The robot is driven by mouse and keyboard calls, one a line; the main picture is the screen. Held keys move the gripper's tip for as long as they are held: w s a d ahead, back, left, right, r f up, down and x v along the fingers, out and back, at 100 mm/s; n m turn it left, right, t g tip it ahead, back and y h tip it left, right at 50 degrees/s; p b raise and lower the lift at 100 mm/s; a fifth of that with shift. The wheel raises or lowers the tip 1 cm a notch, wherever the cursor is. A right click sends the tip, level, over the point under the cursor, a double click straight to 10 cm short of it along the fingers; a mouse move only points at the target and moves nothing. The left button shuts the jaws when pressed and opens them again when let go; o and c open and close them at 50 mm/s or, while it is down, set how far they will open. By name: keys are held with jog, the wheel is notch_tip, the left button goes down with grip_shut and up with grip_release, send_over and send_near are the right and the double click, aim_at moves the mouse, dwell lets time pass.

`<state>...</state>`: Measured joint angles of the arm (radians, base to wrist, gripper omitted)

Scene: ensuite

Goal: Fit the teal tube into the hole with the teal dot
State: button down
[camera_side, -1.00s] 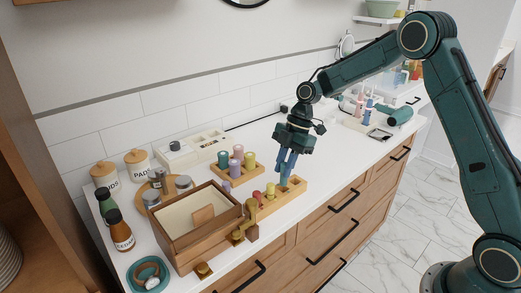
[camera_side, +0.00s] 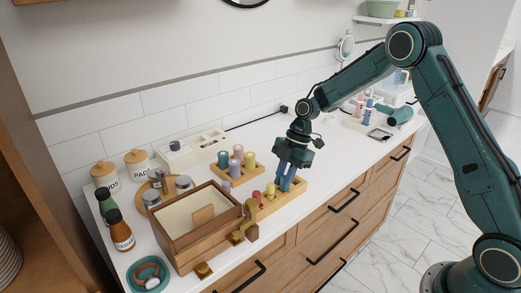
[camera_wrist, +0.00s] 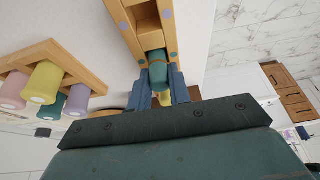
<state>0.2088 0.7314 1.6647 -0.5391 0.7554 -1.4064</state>
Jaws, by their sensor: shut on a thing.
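My gripper (camera_wrist: 161,88) is shut on a teal tube (camera_wrist: 158,74), which lies between its blue fingers in the wrist view. The tube's far end overlaps the light wooden block (camera_wrist: 122,14), beside an open hole (camera_wrist: 148,25). I cannot tell whether that end is inside a hole or only over it. Small teal-blue and lavender dots mark the block's edges. The fingers hide the held tube there.
A second wooden rack (camera_side: 243,176) behind holds several coloured tubes, including another teal one (camera_side: 223,158). Red (camera_side: 257,196) and yellow (camera_side: 270,189) pieces stand left of my gripper on the front block. A wooden box (camera_side: 197,232) stands farther left.

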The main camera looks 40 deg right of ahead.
jog(key=c, duration=1.3)
grip_release()
jog(key=shift+r, duration=0.15)
jog(key=v, duration=1.2)
